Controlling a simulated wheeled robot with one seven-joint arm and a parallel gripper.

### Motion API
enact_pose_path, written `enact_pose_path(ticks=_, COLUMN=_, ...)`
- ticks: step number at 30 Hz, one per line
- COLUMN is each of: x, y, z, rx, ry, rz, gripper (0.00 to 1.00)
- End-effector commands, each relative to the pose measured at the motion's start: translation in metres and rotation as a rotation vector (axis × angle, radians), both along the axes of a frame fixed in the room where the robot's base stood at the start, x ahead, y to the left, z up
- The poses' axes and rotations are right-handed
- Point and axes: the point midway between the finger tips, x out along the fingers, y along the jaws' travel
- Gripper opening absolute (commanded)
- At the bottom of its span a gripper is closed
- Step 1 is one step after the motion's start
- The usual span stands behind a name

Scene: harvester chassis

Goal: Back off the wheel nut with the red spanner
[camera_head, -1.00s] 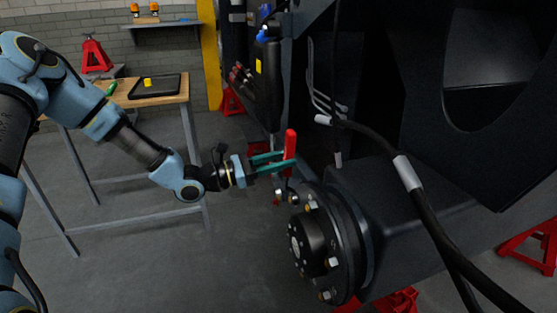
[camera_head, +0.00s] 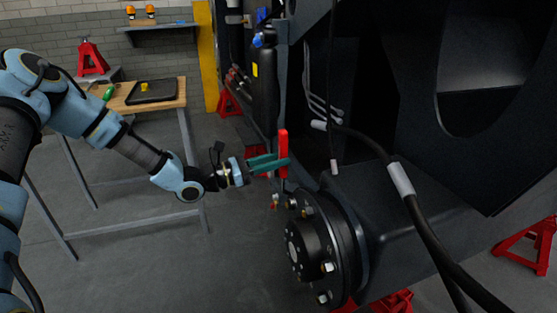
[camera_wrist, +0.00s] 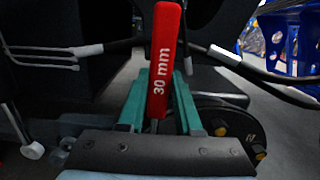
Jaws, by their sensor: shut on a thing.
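The red spanner (camera_head: 283,153) stands nearly upright in my gripper (camera_head: 279,164), which is shut on its red handle. In the wrist view the spanner (camera_wrist: 162,62) shows the marking "30 mm" between the green fingers of my gripper (camera_wrist: 160,98). Its lower end reaches down to the top of the wheel hub (camera_head: 309,246). Whether its jaw sits around a wheel nut (camera_head: 291,203) there or beside it, I cannot tell. Several nuts ring the hub flange, some of them brass-coloured. In the wrist view the hub (camera_wrist: 228,122) is partly hidden behind the gripper.
Thick black cables (camera_head: 425,215) hang in front of the chassis at right. A dark canister (camera_head: 264,85) is mounted behind the spanner. A wooden workbench (camera_head: 120,100) with a black tray (camera_head: 155,90) stands at left. Red stands (camera_head: 530,246) are on the floor.

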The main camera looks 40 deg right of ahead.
Motion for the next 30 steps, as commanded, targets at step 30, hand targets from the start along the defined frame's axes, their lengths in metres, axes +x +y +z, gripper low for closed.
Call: enact_pose_path(ticks=30, x=0.032, y=-0.012, z=-0.003, rx=0.074, ry=0.193, rz=0.002, gripper=0.00)
